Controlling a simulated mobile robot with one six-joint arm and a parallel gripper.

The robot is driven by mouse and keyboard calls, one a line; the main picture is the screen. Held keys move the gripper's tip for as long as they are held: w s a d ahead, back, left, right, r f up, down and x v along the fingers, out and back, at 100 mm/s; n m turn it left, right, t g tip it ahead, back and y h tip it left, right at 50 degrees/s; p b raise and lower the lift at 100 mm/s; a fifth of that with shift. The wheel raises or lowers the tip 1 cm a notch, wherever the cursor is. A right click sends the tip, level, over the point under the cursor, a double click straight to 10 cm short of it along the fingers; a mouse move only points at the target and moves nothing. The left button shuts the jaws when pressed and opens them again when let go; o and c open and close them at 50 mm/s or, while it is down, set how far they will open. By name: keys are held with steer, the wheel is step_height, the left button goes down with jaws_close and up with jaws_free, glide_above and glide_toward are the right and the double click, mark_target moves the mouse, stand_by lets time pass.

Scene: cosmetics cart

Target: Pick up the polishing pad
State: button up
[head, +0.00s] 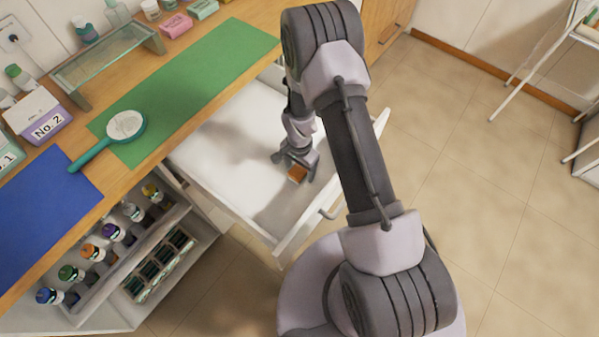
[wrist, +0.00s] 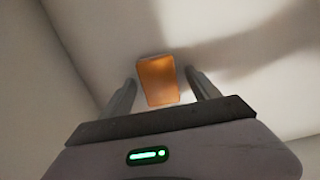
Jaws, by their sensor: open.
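The polishing pad (head: 298,173) is a small orange-brown block lying in the open white drawer (head: 222,133), near the drawer's front right part. My gripper (head: 296,165) is down inside the drawer at the pad. In the wrist view the pad (wrist: 158,80) shows between and slightly beyond the two dark fingers of my gripper (wrist: 160,84). The fingers are apart, with a gap on each side of the pad. I cannot tell how far the fingertips are above the drawer floor.
The drawer's front wall and handle (head: 325,211) are close to my gripper. The counter beside it holds a green mat (head: 200,85), a blue mat (head: 40,215) and a teal hand mirror (head: 100,145). Bottles stand on a shelf below. The rest of the drawer looks empty.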

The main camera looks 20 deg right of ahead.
mark_target(299, 169)
steer(key=c, duration=1.5)
step_height(299, 169, up, 10)
steer(key=p, duration=0.3)
steer(key=shift+r, duration=0.1)
